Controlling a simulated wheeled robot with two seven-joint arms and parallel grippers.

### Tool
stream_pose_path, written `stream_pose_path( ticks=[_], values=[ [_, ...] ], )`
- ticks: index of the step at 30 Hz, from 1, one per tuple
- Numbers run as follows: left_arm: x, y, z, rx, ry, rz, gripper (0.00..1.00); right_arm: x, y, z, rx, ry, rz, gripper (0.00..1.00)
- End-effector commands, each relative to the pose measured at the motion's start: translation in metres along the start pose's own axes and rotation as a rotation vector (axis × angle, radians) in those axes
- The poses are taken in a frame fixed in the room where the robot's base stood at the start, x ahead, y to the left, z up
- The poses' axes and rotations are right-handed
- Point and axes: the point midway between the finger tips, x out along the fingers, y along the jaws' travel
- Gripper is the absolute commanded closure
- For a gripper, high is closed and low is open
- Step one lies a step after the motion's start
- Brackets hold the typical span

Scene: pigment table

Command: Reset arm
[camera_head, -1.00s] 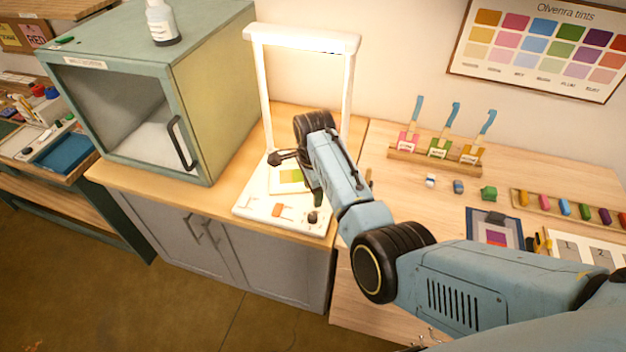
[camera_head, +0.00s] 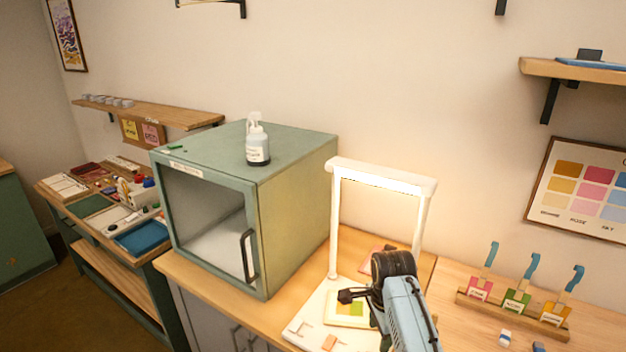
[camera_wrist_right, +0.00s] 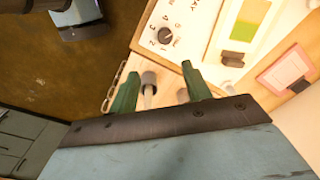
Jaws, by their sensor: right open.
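My right gripper (camera_head: 384,340) is over the right side of the white lamp stand's base (camera_head: 303,325), its arm rising from the bottom edge in the head view. In the right wrist view the two green fingers (camera_wrist_right: 160,90) are apart with nothing held between them. A grey knob-like piece on a light stem shows beyond the gap, lower down.
The lit lamp frame (camera_head: 383,178) stands close behind my right arm. Left of it is a green cabinet (camera_head: 300,200) with a spray bottle (camera_head: 257,145) on top. A rack of blue-handled tools (camera_head: 515,302) stands to the right. A numbered dial (camera_wrist_right: 166,36) shows near the fingers.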

Motion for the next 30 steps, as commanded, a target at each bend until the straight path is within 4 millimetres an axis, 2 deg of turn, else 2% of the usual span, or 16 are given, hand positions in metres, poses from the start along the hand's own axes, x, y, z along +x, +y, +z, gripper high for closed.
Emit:
stream_pose_path(
  ticks=[1, 3, 7, 11, 15, 21, 30],
  values=[
    [0.000, 0.000, 0.000, 0.000, 0.000, 0.000, 0.64, 0.013, 0.017, -0.008, -0.051, 0.010, -0.004, 0.52],
    [0.000, 0.000, 0.000, 0.000, 0.000, 0.000, 0.64, 0.025, 0.042, -0.018, -0.154, 0.025, -0.022, 0.52],
    [0.000, 0.000, 0.000, 0.000, 0.000, 0.000, 0.64, 0.040, 0.093, -0.032, -0.388, 0.064, -0.057, 0.52],
    [0.000, 0.000, 0.000, 0.000, 0.000, 0.000, 0.64, 0.043, 0.147, -0.037, -0.644, 0.108, -0.085, 0.52],
    [0.000, 0.000, 0.000, 0.000, 0.000, 0.000, 0.64, 0.034, 0.202, -0.034, -0.923, 0.150, -0.110, 0.52],
    [0.000, 0.000, 0.000, 0.000, 0.000, 0.000, 0.64, 0.014, 0.249, -0.024, -1.194, 0.184, -0.138, 0.52],
    [0.000, 0.000, 0.000, 0.000, 0.000, 0.000, 0.64, -0.014, 0.294, -0.009, -1.464, 0.212, -0.173, 0.52]
  ],
)
